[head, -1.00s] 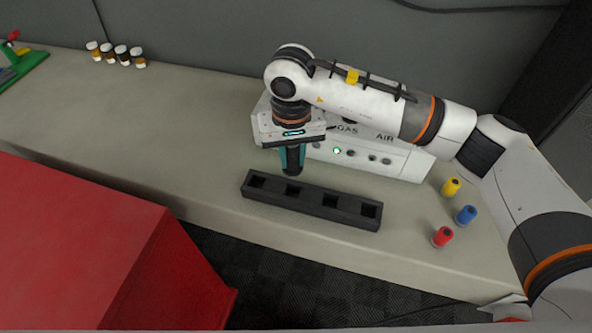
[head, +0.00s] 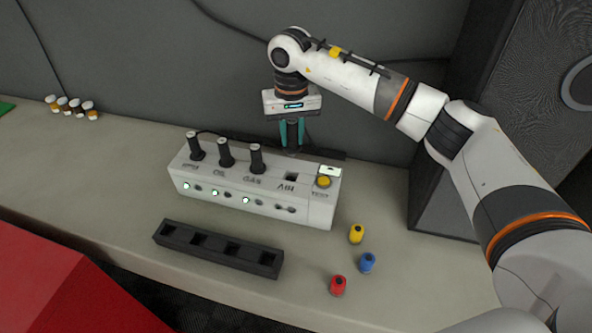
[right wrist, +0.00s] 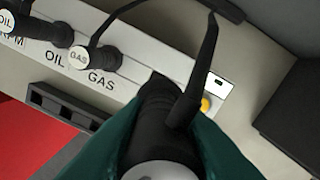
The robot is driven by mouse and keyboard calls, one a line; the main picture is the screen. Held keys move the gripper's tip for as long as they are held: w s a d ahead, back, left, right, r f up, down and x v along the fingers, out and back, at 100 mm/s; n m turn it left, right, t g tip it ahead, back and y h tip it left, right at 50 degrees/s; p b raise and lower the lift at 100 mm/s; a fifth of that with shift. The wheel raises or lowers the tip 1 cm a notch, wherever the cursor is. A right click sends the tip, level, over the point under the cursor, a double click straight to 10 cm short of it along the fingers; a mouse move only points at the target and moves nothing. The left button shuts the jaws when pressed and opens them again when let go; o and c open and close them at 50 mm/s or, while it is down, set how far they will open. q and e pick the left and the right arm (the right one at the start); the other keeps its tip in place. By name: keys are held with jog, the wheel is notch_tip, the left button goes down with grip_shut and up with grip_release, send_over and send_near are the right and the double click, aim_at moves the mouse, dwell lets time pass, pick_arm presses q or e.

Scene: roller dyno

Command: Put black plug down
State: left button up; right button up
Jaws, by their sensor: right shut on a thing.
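My right gripper (head: 291,146) is shut on a black plug (right wrist: 158,115) and holds it above the back right part of the white box (head: 253,191), behind the AIR socket (head: 291,177). The plug's cable runs up and away in the right wrist view. The AIR socket is an empty square hole. Three other black plugs (head: 226,153) stand upright in the box's other sockets, the nearest one at GAS. A black rack (head: 217,249) with several empty square holes lies in front of the box. My left gripper is out of view.
Yellow (head: 356,234), blue (head: 367,263) and red (head: 339,285) small cylinders stand right of the rack. A yellow button (head: 324,181) sits on the box's right end. Several small jars (head: 72,107) stand at the back left. A red block (head: 70,290) fills the lower left.

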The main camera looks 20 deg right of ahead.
aim_at(290, 155)
jog(key=f, duration=0.1)
jog(key=f+p, duration=0.1)
jog(key=f, duration=0.2)
jog(key=shift+w+a+f, duration=0.1)
jog(key=shift+a+f, duration=0.05)
jog(key=shift+a, duration=0.25)
jog(key=shift+d+f+p, duration=0.15)
jog(key=shift+f+p, duration=0.35)
jog(key=shift+f, duration=0.1)
notch_tip(290, 155, down, 2)
jog(key=shift+f+p, duration=0.15)
jog(key=shift+p, duration=0.4)
jog(key=shift+f, duration=0.45)
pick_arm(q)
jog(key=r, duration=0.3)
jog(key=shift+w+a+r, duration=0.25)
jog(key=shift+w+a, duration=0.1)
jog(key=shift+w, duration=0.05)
